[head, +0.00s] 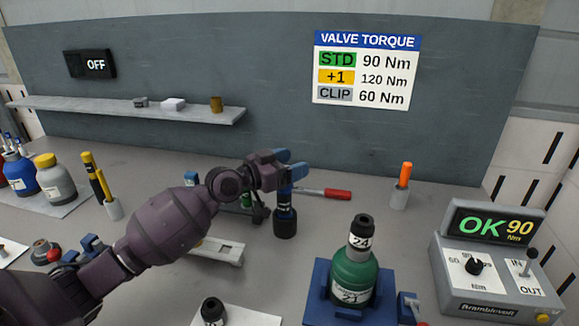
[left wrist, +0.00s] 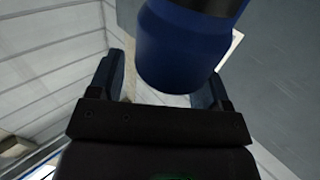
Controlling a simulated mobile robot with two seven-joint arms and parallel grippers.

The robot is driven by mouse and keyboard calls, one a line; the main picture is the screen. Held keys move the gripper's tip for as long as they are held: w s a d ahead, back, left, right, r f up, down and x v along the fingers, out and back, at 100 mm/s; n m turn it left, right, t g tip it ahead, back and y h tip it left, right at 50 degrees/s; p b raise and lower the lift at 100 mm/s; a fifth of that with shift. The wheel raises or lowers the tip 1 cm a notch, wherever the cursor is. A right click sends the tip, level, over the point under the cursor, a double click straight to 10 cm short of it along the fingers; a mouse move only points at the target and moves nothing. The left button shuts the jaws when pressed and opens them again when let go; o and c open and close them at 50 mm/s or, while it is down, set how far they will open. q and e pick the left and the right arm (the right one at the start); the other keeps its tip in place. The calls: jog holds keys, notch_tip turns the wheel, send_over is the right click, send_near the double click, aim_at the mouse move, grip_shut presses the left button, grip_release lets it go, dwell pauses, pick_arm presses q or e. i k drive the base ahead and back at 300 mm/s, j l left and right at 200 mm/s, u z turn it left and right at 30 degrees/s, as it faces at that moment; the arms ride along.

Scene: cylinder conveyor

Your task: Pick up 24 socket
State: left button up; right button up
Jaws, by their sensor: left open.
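A black socket marked 24 (head: 361,233) sits upright on top of a green cylinder (head: 352,272), which stands in a blue holder (head: 318,290). My left gripper (head: 291,164) is up and to the left of that socket, apart from it, with its blue fingers open. A dark tool with a blue shaft (head: 285,212) is just below the fingers; I cannot tell if they touch. In the left wrist view a large blue cylindrical body (left wrist: 185,45) shows between and beyond the open fingers (left wrist: 168,85). My right gripper is not in view.
Another black socket (head: 212,311) stands on a white sheet at the front. A control box reading OK 90 (head: 495,270) is at the right. A red-handled tool (head: 325,193) and an orange marker in a cup (head: 404,180) are behind. Bottles (head: 53,180) stand at the left.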

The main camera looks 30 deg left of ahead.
aim_at(361, 234)
jog(key=k+j, duration=1.15)
jog(key=k, duration=0.15)
